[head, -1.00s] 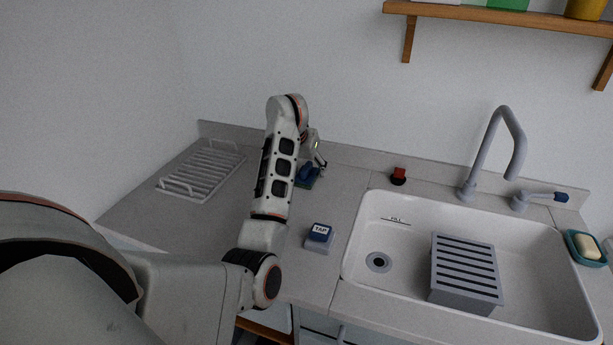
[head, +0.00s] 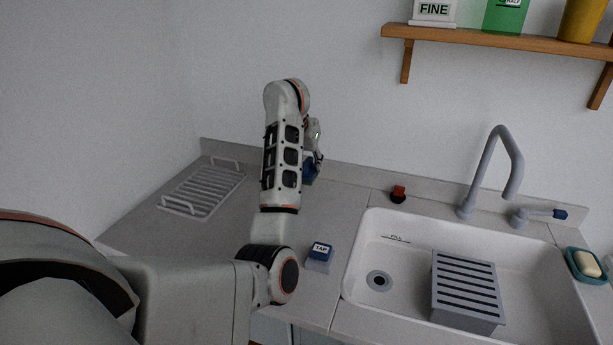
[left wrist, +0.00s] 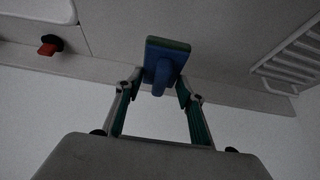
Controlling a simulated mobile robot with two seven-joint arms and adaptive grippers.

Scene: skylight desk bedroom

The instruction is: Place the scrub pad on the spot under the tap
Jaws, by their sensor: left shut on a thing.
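The scrub pad is a blue handle block with a green face. It shows in the left wrist view (left wrist: 167,62) between the fingertips and, small, in the head view (head: 311,172). My left gripper (head: 315,158) is shut on its blue handle near the back of the counter, left of the sink; it also shows in the left wrist view (left wrist: 161,88). The grey tap (head: 490,165) stands behind the sink, its spout bent over the basin. A grey slatted block (head: 467,290) stands in the basin below the spout. My right gripper is not in view.
A blue-topped block marked TAP (head: 319,257) sits on the counter left of the white sink (head: 415,262). A white rack (head: 203,190) lies at the left. A red knob (head: 398,193), tap lever (head: 540,215) and soap dish (head: 585,265) edge the sink. A shelf (head: 490,37) hangs above.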

